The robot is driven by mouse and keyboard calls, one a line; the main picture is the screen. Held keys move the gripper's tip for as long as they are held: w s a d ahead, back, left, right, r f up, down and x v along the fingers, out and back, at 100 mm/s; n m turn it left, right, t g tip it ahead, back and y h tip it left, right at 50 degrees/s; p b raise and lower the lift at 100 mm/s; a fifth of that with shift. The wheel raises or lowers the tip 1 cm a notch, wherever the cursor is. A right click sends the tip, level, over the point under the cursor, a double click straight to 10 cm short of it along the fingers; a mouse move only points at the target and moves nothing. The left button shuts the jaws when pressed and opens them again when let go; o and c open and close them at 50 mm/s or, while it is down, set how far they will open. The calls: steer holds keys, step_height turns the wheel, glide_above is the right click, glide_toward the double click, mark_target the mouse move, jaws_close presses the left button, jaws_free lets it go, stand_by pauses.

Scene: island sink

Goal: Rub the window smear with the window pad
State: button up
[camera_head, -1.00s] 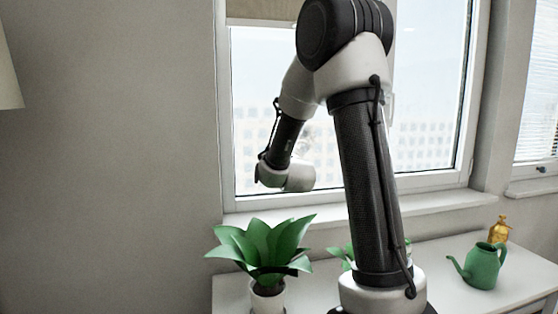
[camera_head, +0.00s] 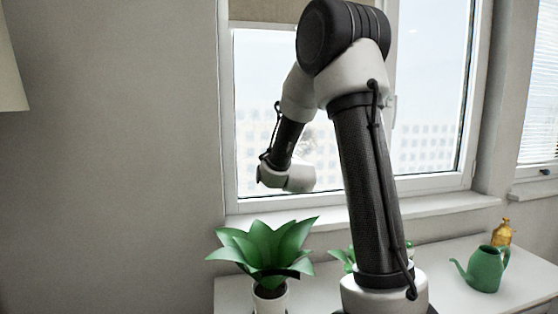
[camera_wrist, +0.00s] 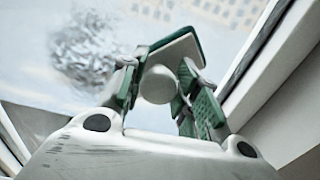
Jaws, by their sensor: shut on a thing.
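The window smear (camera_wrist: 88,50) is a grey, scribbled patch on the glass, at the upper left of the wrist view. It shows faintly beside my arm in the head view (camera_head: 306,146). The window pad (camera_wrist: 178,48) has a pale body with a green edge and a round white knob. My gripper (camera_wrist: 157,83) is shut on the pad's knob, with a green finger on each side. The pad lies to the right of the smear in the wrist view. I cannot tell whether it touches the glass. In the head view my wrist hides the fingers and pad.
The window frame (camera_wrist: 258,50) runs close along the right of the wrist view. Below the window, a potted plant (camera_head: 264,250), a green watering can (camera_head: 485,270) and an amber bottle (camera_head: 502,234) stand on the white counter (camera_head: 450,256). A second plant is partly behind my arm.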

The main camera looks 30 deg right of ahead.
steer(key=shift+x, duration=0.8)
